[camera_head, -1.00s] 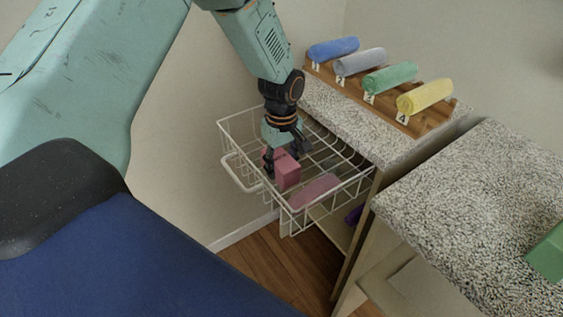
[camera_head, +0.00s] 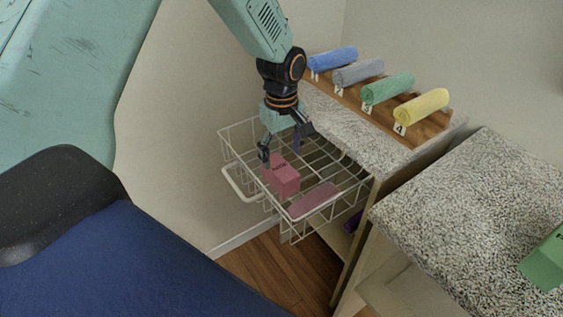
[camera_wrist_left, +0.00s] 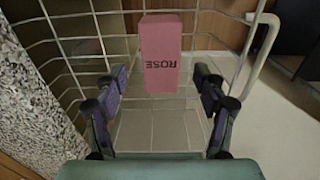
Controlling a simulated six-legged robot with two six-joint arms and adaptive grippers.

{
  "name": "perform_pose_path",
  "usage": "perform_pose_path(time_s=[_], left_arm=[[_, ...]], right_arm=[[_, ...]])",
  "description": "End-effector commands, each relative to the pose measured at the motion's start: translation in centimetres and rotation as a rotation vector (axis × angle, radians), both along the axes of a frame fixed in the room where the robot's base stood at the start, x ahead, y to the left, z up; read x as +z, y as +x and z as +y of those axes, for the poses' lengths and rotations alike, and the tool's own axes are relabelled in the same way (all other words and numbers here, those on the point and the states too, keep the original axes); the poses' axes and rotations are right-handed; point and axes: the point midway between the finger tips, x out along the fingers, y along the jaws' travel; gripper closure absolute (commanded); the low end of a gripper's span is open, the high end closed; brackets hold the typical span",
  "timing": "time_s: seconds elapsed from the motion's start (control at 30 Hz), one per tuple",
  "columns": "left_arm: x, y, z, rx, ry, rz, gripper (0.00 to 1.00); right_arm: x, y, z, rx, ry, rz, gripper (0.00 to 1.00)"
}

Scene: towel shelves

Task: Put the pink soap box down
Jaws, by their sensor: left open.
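The pink soap box (camera_head: 284,178) sits in the white wire basket (camera_head: 236,181), towards its handle side. It also shows in the left wrist view (camera_wrist_left: 161,52), with the word ROSE on its face. My left gripper (camera_head: 283,153) is open just above and behind the box. In the left wrist view its two fingers (camera_wrist_left: 160,83) stand apart on either side of the box's near end, with a gap on both sides. My right gripper is out of view.
A wooden rack (camera_head: 425,134) on the speckled counter holds blue, grey, green and yellow rolled towels. A second speckled counter (camera_head: 470,215) stands at the right with a green box (camera_head: 545,262) on it. A purple item (camera_head: 353,220) is on the shelf below the basket.

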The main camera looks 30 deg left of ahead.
Motion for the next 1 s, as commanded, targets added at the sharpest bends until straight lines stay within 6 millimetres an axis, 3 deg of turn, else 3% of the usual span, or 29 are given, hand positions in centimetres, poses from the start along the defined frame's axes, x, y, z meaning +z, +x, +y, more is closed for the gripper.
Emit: perform_pose_path(time_s=[0.1,0.3,0.77,1.0], left_arm=[[2.6,0.0,0.0,0.0,0.0,-0.002,0.29],[4.9,0.0,0.0,0.0,-0.001,0.001,0.29],[5.5,-0.1,0.0,0.0,0.0,0.002,0.29],[7.8,-0.2,-0.2,-0.007,-0.001,-0.002,0.29]], right_arm=[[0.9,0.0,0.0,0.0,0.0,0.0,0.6],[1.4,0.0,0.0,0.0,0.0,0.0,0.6],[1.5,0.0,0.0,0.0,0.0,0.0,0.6],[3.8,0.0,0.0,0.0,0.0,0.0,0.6]])
